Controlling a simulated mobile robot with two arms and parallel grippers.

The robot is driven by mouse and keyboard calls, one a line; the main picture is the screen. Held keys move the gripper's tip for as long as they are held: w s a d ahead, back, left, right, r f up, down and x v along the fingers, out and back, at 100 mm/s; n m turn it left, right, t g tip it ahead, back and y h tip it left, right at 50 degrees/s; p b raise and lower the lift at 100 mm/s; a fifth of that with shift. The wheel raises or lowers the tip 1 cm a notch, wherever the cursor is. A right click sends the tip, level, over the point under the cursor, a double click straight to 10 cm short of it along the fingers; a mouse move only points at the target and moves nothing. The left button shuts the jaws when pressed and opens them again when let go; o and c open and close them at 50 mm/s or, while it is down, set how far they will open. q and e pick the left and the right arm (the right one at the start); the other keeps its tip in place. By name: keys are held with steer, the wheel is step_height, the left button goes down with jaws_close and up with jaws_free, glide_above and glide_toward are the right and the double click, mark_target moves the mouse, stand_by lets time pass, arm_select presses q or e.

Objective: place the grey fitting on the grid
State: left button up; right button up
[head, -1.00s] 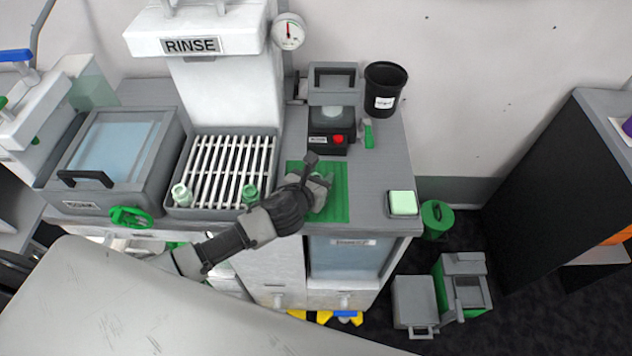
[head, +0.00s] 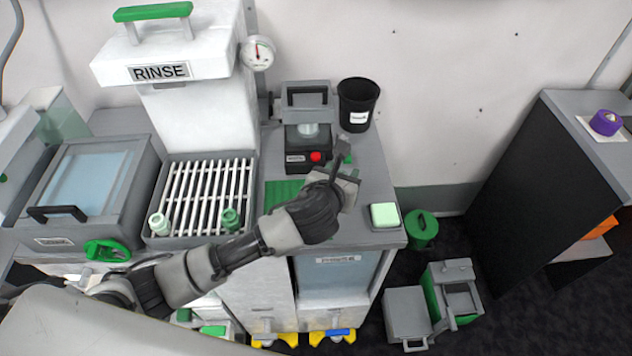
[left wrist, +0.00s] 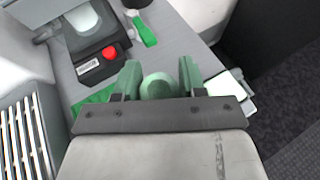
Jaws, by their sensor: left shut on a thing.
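My left gripper (head: 345,172) is over the right part of the bench, apart from the grid. In the left wrist view its two green fingers (left wrist: 158,82) are shut on a round grey-green piece, the fitting (left wrist: 158,88). Only its rounded top shows there; in the head view the gripper mostly hides it. The grid (head: 203,190) of white bars lies in a grey tray under the RINSE unit. Its edge also shows in the left wrist view (left wrist: 30,140). A pale green fitting (head: 158,223) and a darker green fitting (head: 230,217) stand at its front corners. My right gripper is out of view.
A green mat (head: 283,192) lies between the grid and my gripper. Behind are a grey device with a red button (head: 316,156) and a black bin (head: 357,104). A pale green block (head: 384,214) sits at the bench's right edge. The RINSE housing (head: 170,72) overhangs behind the grid.

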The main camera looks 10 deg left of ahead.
arm_select(q)
steer(key=w+a+r+n+g+y+b, duration=0.1)
steer(key=w+a+r+n+y+b, duration=0.3)
steer(key=a, duration=0.7)
steer(key=s+a+n+g+y+b, duration=0.1)
steer(key=a+n+y, duration=0.45)
steer(key=a, duration=0.55)
steer(key=shift+y, duration=0.45)
steer(key=a+f, duration=0.2)
steer(key=a, duration=0.2)
steer(key=a+f, duration=0.2)
steer(key=a, duration=0.1)
steer(key=a+f, duration=0.2)
steer(key=a, duration=0.2)
steer(key=shift+s+a+f, duration=0.25)
steer(key=shift+s+a, duration=0.05)
steer(key=shift+s, duration=0.1)
steer(key=shift+a+f, duration=0.15)
steer(key=shift+f, duration=1.95)
steer(key=shift+f, duration=0.1)
steer(key=o, duration=1)
